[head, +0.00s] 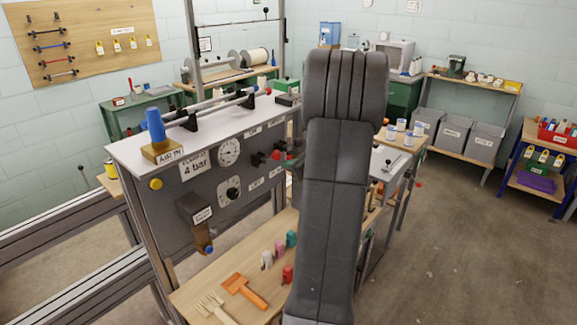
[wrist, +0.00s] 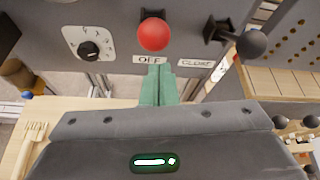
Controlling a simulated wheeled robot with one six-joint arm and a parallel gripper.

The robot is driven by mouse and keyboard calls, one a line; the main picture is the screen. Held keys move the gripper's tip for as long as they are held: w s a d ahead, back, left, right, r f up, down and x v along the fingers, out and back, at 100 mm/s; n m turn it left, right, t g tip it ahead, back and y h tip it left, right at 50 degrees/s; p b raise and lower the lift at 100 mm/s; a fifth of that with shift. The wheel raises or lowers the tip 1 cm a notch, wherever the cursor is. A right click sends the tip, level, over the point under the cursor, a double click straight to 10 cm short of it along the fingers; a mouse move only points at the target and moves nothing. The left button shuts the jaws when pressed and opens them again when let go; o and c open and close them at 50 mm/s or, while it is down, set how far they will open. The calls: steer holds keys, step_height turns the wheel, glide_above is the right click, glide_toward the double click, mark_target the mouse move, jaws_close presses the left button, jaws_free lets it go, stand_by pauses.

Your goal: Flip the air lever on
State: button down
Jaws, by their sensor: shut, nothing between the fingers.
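A lever with a red ball end (wrist: 153,34) sticks out from the grey panel in the wrist view, with an OFF label (wrist: 150,60) just below it. The red ball also shows in the head view (head: 277,154), left of my arm. My gripper (wrist: 158,68) has its green fingers pressed together and empty. Their tips are just below the red ball, over the lower edge of the OFF label; whether they touch anything cannot be told. In the head view my arm hides most of the gripper.
A black ball lever (wrist: 252,44) stands to the right, near a CLOSE label. A dial with a black knob (wrist: 89,48) is to the left. A blue AIR IN fitting (head: 155,126) stands on the panel top.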

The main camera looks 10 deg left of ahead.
steer(key=s+d+r+b, duration=0.1)
steer(key=s+d+r, duration=0.2)
steer(key=d+r, duration=0.2)
steer(key=shift+s+d+r, duration=0.25)
steer(key=shift+d+r, duration=0.05)
steer(key=shift+r, duration=0.45)
steer(key=w+a+f+p, duration=0.1)
steer(key=w+a+f, duration=0.2)
steer(key=a+f, duration=0.3)
step_height(320, 180, down, 2)
steer(key=shift+w, duration=0.25)
steer(key=shift+a+r+p, duration=0.1)
steer(key=shift+a+p, duration=0.05)
steer(key=shift+p, duration=0.15)
